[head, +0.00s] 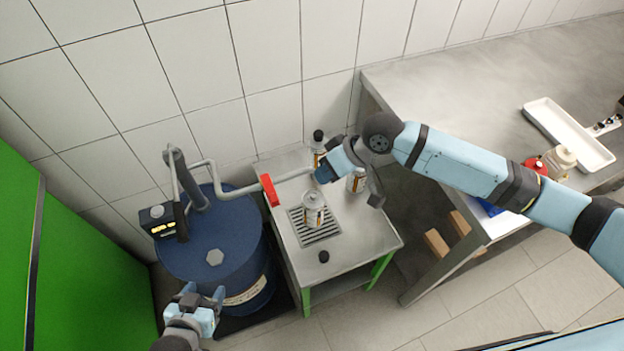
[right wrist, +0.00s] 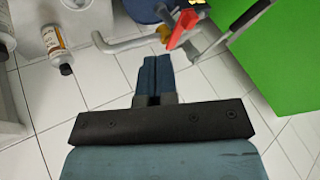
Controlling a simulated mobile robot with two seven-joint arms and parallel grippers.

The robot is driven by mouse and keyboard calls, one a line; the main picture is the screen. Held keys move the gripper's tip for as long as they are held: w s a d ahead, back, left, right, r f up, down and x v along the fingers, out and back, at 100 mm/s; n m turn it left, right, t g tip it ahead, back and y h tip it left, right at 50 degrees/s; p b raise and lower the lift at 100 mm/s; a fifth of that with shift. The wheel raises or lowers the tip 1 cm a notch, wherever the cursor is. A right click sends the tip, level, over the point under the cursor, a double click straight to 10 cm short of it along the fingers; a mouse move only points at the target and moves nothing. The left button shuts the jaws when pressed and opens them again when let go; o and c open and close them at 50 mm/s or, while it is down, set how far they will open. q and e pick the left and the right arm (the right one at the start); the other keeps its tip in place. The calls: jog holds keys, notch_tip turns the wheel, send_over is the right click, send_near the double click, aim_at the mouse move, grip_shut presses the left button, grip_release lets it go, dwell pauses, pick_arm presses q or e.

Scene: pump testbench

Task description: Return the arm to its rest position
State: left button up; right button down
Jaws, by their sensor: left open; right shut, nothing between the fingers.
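My right arm reaches in from the right in the head view. Its gripper (head: 324,174) is over the back of the small test stand, shut and empty. In the right wrist view its blue fingertips (right wrist: 152,62) are pressed together, with the bent outlet pipe (right wrist: 128,42) and the red handle (right wrist: 182,28) beyond them. My left gripper (head: 197,292) is open and empty at the lower left, in front of the blue drum (head: 215,262).
The stand (head: 375,238) also holds a black cap (head: 323,256) and two more bottles near the right gripper, one black-capped (head: 318,136) and one partly hidden (head: 357,183). A workbench (head: 480,95) with a white tray (head: 566,135) lies right. A green panel (head: 75,265) stands left.

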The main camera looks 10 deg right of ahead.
jog(key=shift+s+a+f+m+t+y, duration=0.95)
jog(key=shift+s+f+t, duration=0.95)
jog(key=shift+f+t, duration=0.6)
jog(key=s+d+f+m+t+h, duration=0.2)
jog(key=s+d+f+t+h, duration=0.2)
jog(key=s+d+f, duration=0.6)
jog(key=s+d+h, duration=0.2)
jog(key=s, duration=0.1)
jog(key=shift+s+d+f+t, duration=0.2)
jog(key=shift+f+t, duration=0.1)
jog(key=shift+f, duration=0.1)
